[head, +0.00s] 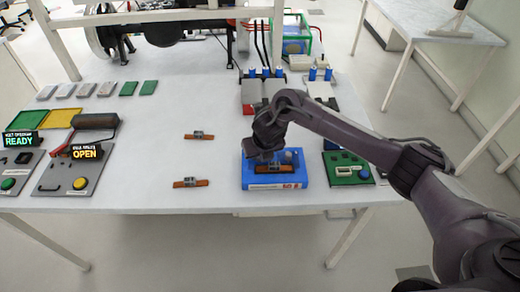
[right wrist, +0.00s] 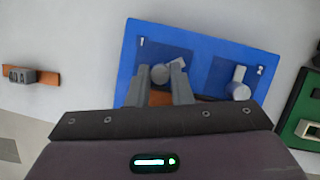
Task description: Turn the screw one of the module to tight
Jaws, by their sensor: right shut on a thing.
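The blue fixture (head: 247,180) stands near the front edge of the table and holds the module (head: 273,168), an orange-brown strip with a dark part on it. My right gripper (head: 265,152) reaches down over the fixture's left half. In the right wrist view, my right gripper (right wrist: 165,82) is shut on a grey screw (right wrist: 161,74) with a small lever, beside a white mark on the blue plate. A second grey screw (right wrist: 240,88) stands free on the right half, its lever pointing up in that view. The fingers and palm hide much of the module. My left gripper is not in view.
Two similar modules (head: 190,183) (head: 199,135) lie on the table to the left. A green board with a blue button (head: 364,174) sits right of the fixture. Panels reading READY (head: 18,141) and OPEN (head: 86,152) are far left. The table's middle is clear.

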